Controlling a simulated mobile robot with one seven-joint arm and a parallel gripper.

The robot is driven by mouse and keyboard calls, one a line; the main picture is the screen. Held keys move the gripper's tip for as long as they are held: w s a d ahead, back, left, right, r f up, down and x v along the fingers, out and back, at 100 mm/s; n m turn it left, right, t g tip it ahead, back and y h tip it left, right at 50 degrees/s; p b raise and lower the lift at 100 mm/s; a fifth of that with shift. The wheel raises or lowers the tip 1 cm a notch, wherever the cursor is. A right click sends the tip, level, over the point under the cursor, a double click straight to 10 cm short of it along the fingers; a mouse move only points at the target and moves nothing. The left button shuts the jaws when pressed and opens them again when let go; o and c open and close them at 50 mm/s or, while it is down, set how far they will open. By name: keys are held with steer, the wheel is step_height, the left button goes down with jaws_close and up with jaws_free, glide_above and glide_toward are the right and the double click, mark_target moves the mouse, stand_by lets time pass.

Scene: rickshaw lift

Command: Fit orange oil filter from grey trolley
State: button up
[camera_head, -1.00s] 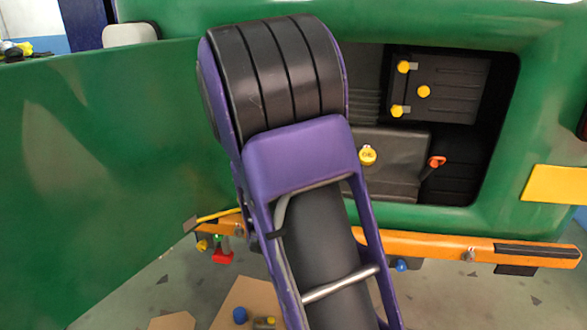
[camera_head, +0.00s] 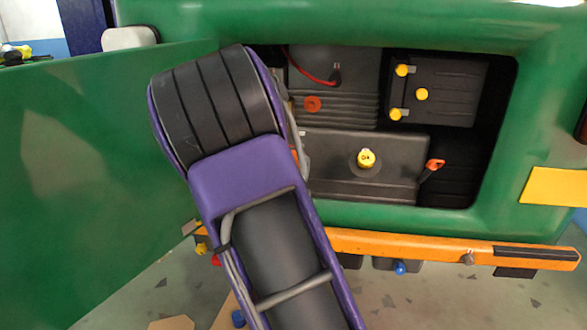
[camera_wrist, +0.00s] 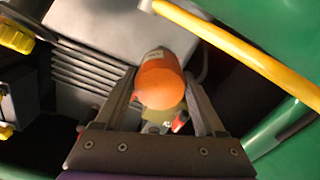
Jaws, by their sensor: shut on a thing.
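The orange oil filter (camera_wrist: 158,82) shows in the wrist view between the two fingers of my gripper (camera_wrist: 163,92), which is shut on it. A grey, label-like patch shows at its upper end. Ribbed dark grey engine housing (camera_wrist: 85,68) lies close behind and left of it. In the head view my purple and black arm reaches into the left part of the open engine bay (camera_head: 485,165) and hides most of the gripper and filter. The filter's mount cannot be made out. The grey trolley is not in view.
A yellow rod (camera_wrist: 245,55) crosses the wrist view at upper right, near the filter. The green door (camera_head: 80,170) stands open at left; an orange bumper (camera_head: 420,246) runs below.

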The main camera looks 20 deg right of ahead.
steer(key=shift+a+n, duration=0.1)
steer(key=shift+n, duration=0.8)
steer(key=shift+r+n+p, duration=0.35)
steer(key=shift+n+p, duration=0.35)
steer(key=shift+p, duration=0.2)
steer(key=n+p, duration=0.3)
steer(key=n, duration=0.1)
steer(key=shift+w+d+f+n, duration=0.2)
steer(key=shift+f+n, duration=0.15)
steer(key=shift+n, duration=0.15)
steer(key=b+x, duration=0.2)
steer(key=x, duration=0.4)
steer(key=shift+w+d, duration=0.2)
steer(key=shift+w, duration=0.05)
steer(key=shift+w+d+b, duration=0.35)
steer(key=shift+w+b, duration=0.05)
steer(key=shift+b, duration=0.2)
stand_by(0.4)
stand_by(0.4)
